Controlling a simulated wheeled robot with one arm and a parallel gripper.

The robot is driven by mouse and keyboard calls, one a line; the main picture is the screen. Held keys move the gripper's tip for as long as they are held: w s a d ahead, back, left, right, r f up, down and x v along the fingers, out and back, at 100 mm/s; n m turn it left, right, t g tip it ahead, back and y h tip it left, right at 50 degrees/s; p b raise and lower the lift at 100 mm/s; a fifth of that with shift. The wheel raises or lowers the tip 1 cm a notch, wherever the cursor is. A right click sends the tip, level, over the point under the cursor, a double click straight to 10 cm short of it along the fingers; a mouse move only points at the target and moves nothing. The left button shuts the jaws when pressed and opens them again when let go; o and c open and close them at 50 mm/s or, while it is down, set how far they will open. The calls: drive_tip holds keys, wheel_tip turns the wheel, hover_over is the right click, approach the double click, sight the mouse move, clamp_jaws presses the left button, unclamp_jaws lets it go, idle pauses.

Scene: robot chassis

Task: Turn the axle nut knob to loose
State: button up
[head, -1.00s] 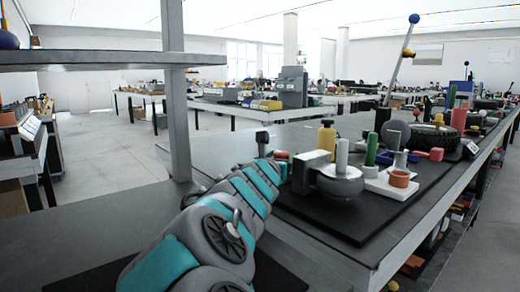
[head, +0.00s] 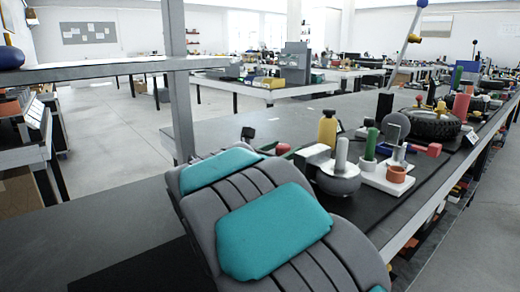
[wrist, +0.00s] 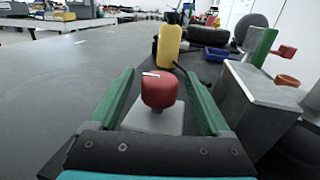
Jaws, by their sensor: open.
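A red round knob (wrist: 160,92) with a white mark on its top sits on a pale grey base (wrist: 152,120) in the wrist view. I take it to be the axle nut knob. My gripper (wrist: 158,75) is open, with one green finger on each side of the knob in the picture. Gaps show between the knob and both fingers, and I cannot tell how deep it lies between them. In the head view a small red thing (head: 282,149) shows just beyond my arm, which hides most of the gripper.
A yellow bottle-like object (wrist: 169,46) stands behind the knob. A grey block (wrist: 258,100) is close to the right finger. A grey rounded part with a post (head: 338,178), an orange cup (head: 396,174) and a tyre (head: 430,125) stand along the bench. The bench left of the knob is clear.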

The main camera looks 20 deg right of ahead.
drive_tip(key=shift+w+f+m+g+h, duration=0.1)
drive_tip(key=shift+m+g+h, duration=0.5)
drive_tip(key=shift+g, duration=0.4)
